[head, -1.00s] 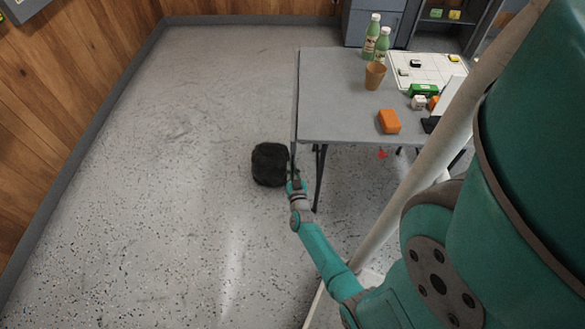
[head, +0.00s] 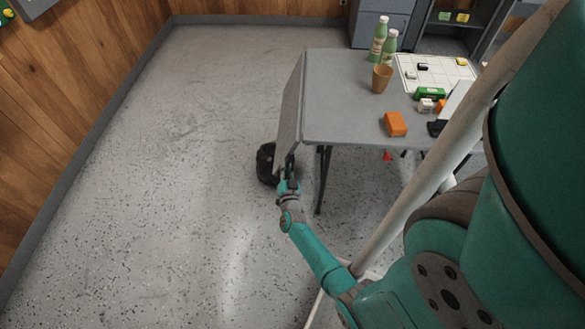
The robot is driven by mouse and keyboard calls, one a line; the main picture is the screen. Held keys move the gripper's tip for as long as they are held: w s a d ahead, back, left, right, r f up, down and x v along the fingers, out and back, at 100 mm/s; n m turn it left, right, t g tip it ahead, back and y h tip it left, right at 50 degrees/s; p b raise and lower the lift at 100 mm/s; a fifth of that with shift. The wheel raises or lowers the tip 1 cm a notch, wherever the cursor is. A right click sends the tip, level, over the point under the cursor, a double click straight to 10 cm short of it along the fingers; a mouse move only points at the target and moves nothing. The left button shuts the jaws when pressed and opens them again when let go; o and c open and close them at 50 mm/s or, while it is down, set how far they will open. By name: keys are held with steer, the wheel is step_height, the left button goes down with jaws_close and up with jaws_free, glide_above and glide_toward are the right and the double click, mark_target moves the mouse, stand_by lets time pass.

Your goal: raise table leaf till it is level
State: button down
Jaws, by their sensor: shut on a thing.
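The grey table (head: 350,105) stands right of centre. Its leaf (head: 291,103) is hinged along the table's left edge and slants steeply down and outward to the left, well below level. My gripper (head: 289,171) is at the leaf's lower near corner and is shut on it. The fingertips are small and dark in this view, so the exact hold is hard to make out.
A black bag-like object (head: 266,164) is on the floor, partly hidden behind the leaf and gripper. The floor to the left is clear.

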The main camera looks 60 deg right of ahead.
steer(key=w+a+r+m+g+h, duration=0.1)
steer(key=w+r+m, duration=0.1)
steer(key=r+m, duration=0.4)
steer(key=w+a+r+m+g+h, duration=0.1)
steer(key=r+m, duration=0.4)
steer(key=m, duration=0.5)
steer(key=shift+w+r+g+h, duration=0.35)
steer(key=shift+w+h, duration=0.25)
steer(key=shift+w, duration=0.7)
steer(key=shift+a, duration=0.1)
steer(key=c, duration=1.2)
jaws_free()
steer(key=shift+s, duration=0.1)
